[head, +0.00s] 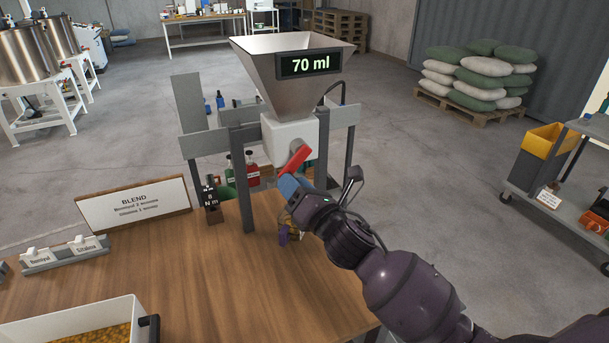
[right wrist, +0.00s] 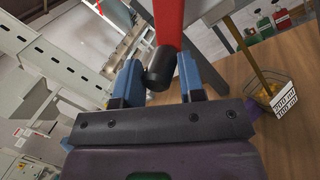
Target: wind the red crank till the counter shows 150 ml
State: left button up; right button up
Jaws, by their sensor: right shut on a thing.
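The counter (head: 310,64) on the front of the grey metal hopper (head: 268,85) reads 70 ml. The red crank (head: 298,157) sits on the white block (head: 287,133) under the hopper and slants down to the left. My right gripper (head: 289,187) is at the crank's lower end. In the right wrist view the blue fingers of this gripper (right wrist: 158,82) are shut on the crank's black handle (right wrist: 161,68), with the red arm of the crank (right wrist: 168,22) beyond it. My left gripper is in neither view.
The wooden table (head: 175,262) carries a BLEND sign (head: 134,205), a white tray of yellow-brown material (head: 75,325) and two labelled white pieces in a grey holder (head: 66,253). A measuring vessel (right wrist: 272,92) stands near the gripper. A cart with a yellow bin (head: 548,142) is at right.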

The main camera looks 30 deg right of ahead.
jog(key=shift+a+r+m+t+h, duration=0.15)
jog(key=shift+a+r+m+t, duration=0.1)
jog(key=shift+m, duration=0.35)
jog(key=shift+a+r+m+t+h, duration=0.15)
jog(key=shift+r+m, duration=0.05)
jog(key=shift+m, duration=0.4)
jog(key=shift+a+r+m+t+h, duration=0.2)
jog(key=shift+r+m+h, duration=0.2)
jog(key=shift+m, duration=0.65)
jog(key=shift+a+r+m+t+h, duration=0.15)
jog(key=shift+r+m+h, duration=0.25)
jog(key=shift+m, duration=0.6)
jog(key=shift+a+r+m+t+h, duration=0.2)
jog(key=shift+r+m+h, duration=0.2)
jog(key=shift+m, duration=0.65)
jog(key=shift+r+m+h+p, duration=0.15)
jog(key=shift+r+m+h, duration=0.3)
jog(key=shift+m, duration=0.65)
jog(key=shift+r+m+h+p, duration=0.15)
jog(key=shift+r+m+h, duration=0.25)
jog(key=shift+m, duration=0.7)
jog(key=shift+r+m+h+p, duration=0.15)
jog(key=shift+r+m+h, duration=0.25)
jog(key=shift+m, duration=0.7)
